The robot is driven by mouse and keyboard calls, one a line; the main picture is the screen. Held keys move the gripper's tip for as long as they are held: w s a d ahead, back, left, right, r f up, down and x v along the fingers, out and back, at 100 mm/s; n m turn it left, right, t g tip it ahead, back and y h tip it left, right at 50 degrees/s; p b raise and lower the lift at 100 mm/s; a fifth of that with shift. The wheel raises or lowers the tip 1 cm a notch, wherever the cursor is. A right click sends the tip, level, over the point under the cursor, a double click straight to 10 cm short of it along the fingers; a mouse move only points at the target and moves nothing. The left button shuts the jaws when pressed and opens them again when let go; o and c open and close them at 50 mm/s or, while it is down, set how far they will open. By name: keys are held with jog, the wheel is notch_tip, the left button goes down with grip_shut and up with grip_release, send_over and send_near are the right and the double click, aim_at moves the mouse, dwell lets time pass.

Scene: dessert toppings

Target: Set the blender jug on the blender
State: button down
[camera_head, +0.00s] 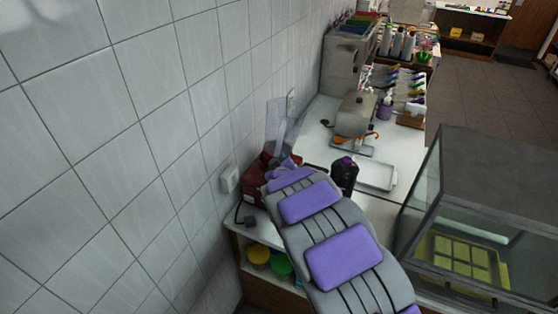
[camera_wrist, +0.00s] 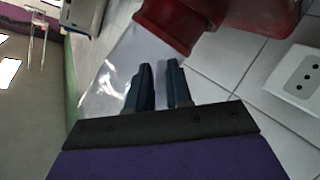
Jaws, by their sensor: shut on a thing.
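The clear blender jug (camera_head: 279,122) stands above the red blender base (camera_head: 254,186), close to the tiled wall. In the wrist view the clear jug (camera_wrist: 112,82) reaches up to the red blender part (camera_wrist: 172,22) and seems to meet it. I cannot tell whether it is fully seated. My gripper (camera_wrist: 159,70) is shut on the jug, with its two dark fingertips in front of the clear wall. The exact grip point is unclear. In the head view my arm hides the fingers and the lower part of the jug.
A wall socket (camera_head: 230,180) sits beside the blender. A metal tray (camera_head: 378,176) and a grey machine (camera_head: 355,113) stand on the white counter (camera_head: 318,146). A glass display case (camera_head: 480,190) fills the right. Yellow (camera_head: 258,254) and green (camera_head: 281,264) tubs are below the counter.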

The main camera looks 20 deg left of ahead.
jog(key=shift+f, duration=0.1)
jog(key=shift+r, duration=0.2)
dwell(0.4)
jog(key=shift+r, duration=0.65)
jog(key=shift+f, duration=0.8)
dwell(0.9)
jog(key=c, duration=1.3)
grip_release()
jog(key=shift+f, duration=0.1)
